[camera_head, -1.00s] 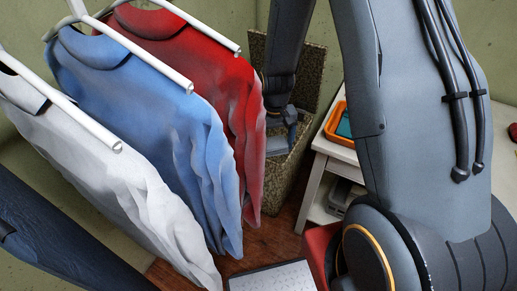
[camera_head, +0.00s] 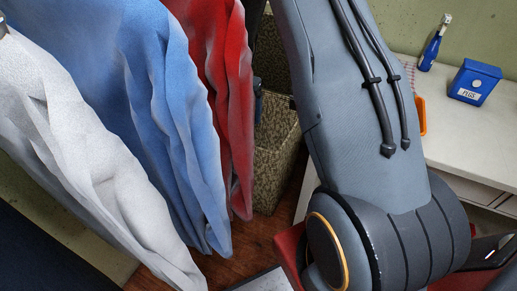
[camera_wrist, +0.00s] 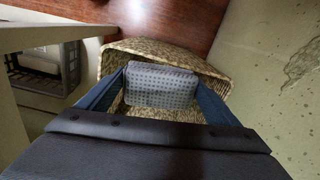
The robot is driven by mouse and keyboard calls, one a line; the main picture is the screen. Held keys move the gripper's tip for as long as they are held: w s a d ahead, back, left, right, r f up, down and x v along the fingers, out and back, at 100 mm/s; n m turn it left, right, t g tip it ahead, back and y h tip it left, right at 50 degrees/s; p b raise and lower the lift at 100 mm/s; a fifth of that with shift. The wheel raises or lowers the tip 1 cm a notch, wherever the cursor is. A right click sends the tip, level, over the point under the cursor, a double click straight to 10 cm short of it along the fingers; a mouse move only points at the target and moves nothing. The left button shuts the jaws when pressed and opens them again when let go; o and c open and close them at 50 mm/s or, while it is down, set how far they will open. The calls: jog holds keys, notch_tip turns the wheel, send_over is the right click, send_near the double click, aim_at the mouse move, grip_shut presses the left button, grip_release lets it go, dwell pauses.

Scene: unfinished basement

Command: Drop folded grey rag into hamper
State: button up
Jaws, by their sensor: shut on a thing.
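The folded grey rag (camera_wrist: 160,86), dotted with small marks, is held between the two blue fingers of my gripper (camera_wrist: 163,92) in the wrist view. It is over the mouth of the woven hamper (camera_wrist: 217,82), whose rim shows around it. I cannot tell how far the rag is above or inside the rim. In the head view the hamper (camera_head: 276,150) stands behind the red shirt. There my gripper is almost wholly hidden by the shirt, and the rag does not show.
A red shirt (camera_head: 229,95), a blue shirt (camera_head: 160,110) and a white shirt (camera_head: 85,140) hang left of the hamper. A white table (camera_head: 465,130) at right bears a blue box (camera_head: 474,82) and a blue bottle (camera_head: 433,45). A grey crate (camera_wrist: 42,72) shows in the wrist view.

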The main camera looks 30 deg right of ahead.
jog(key=w+d+f+m+b, duration=0.3)
jog(key=w+d+m+b, duration=0.2)
jog(key=w+d+b, duration=0.2)
jog(key=w+d+f+m+b, duration=0.4)
jog(key=w+d+m+b, duration=0.1)
jog(key=w+d+b, duration=0.15)
notch_tip(320, 180, down, 6)
jog(key=b, duration=0.4)
jog(key=shift+d+r, duration=0.15)
jog(key=shift+r, duration=0.1)
jog(key=o, duration=0.9)
jog(key=shift+r+p, duration=0.4)
jog(key=shift+r, duration=3.5)
